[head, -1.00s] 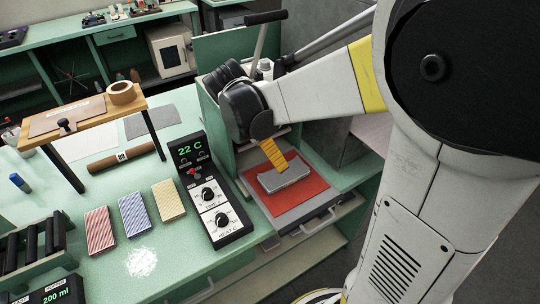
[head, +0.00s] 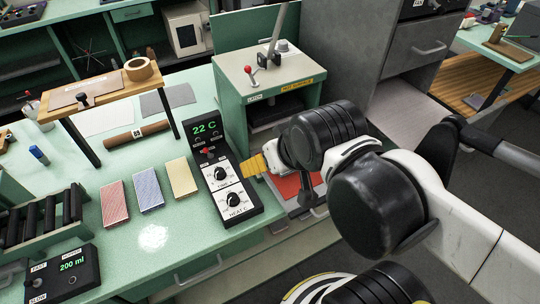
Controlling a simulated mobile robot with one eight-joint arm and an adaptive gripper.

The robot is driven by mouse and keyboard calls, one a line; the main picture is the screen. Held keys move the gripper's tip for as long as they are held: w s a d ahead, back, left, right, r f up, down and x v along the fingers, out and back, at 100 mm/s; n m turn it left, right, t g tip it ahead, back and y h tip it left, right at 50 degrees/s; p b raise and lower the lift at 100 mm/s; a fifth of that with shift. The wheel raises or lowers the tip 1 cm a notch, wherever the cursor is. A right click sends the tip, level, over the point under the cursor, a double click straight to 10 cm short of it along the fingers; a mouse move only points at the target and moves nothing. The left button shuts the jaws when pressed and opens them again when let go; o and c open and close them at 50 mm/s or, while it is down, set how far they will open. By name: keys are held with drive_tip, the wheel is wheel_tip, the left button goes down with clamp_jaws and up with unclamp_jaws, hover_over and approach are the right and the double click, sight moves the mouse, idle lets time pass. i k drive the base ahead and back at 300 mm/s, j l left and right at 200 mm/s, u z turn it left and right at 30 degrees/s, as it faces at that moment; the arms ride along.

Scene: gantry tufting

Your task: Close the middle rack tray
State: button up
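The tray with a red sheet (head: 287,187) sticks out in front of the green press-like housing (head: 268,75). My arm covers most of it, and I cannot see what lies on it or how far it is out. Whether this is the middle rack tray I cannot tell. My gripper (head: 252,164) is partly seen as a yellow striped end just left of my black wrist, above the tray's left side and beside the control box (head: 215,180). Its fingertips are not clear, so I cannot tell if it is open or touching anything.
The control box reads 22 C. Red, blue and yellow blocks (head: 150,189) lie on the green bench left of it. A small wooden stand (head: 110,87) is behind them. A grey drawer cabinet (head: 430,50) stands at the right.

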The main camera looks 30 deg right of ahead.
sight(405, 114)
drive_tip(key=k+z, duration=0.1)
drive_tip(key=z, duration=0.4)
drive_tip(key=k+z, duration=0.1)
drive_tip(key=z, duration=0.35)
drive_tip(key=k+z, duration=0.1)
drive_tip(key=z, duration=0.4)
drive_tip(key=k+z, duration=0.1)
drive_tip(key=z, duration=0.4)
drive_tip(key=l+z, duration=0.3)
drive_tip(key=i, duration=0.05)
